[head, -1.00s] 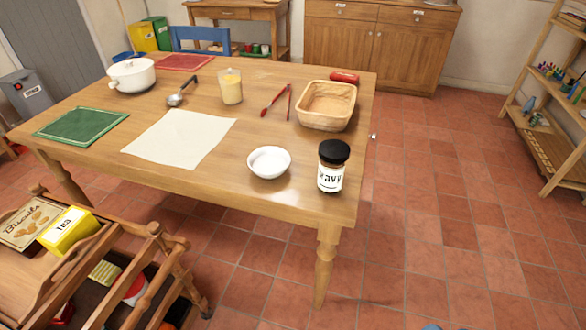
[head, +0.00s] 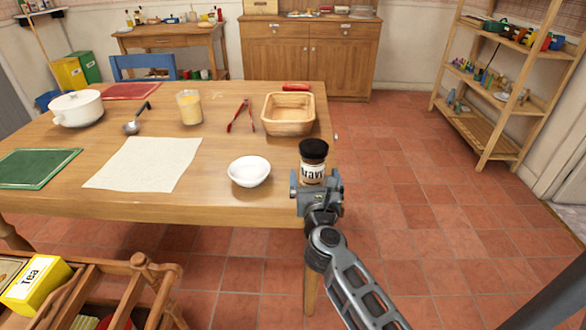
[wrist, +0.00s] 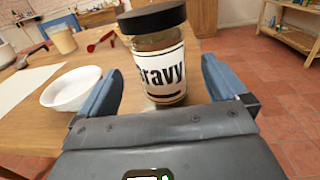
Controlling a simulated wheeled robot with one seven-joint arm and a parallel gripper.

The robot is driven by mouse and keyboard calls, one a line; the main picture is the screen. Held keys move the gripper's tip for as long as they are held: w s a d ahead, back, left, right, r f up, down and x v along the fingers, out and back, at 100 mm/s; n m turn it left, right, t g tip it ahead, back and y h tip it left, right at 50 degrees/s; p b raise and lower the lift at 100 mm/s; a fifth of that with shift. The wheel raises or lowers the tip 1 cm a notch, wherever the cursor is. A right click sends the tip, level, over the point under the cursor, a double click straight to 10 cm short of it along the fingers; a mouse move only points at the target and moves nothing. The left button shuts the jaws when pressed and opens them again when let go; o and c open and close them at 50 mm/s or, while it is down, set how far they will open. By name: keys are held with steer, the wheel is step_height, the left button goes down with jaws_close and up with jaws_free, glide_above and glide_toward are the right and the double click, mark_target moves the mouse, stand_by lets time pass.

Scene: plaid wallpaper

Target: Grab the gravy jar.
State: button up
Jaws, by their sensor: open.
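The gravy jar (head: 313,168) has a black lid and a white label reading "Gravy". It stands upright at the near right corner of the wooden table (head: 225,208). My gripper (head: 318,190) is in front of it, hiding its lower part in the head view. In the wrist view the jar (wrist: 158,70) stands between the two blue-grey fingers of my gripper (wrist: 162,90), which are spread open. Gaps show on both sides, wider on the left, so the fingers look apart from the jar.
A white bowl (head: 249,171) stands just left of the jar and shows beside the left finger in the wrist view (wrist: 72,88). Open tiled floor lies right of the table.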

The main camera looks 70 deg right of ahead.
steer(key=x, duration=0.7)
steer(key=shift+w+d+f+p, duration=0.1)
steer(key=shift+d+p, duration=0.05)
steer(key=shift+p, duration=0.2)
steer(key=shift+c, duration=0.2)
steer(key=c, duration=1.3)
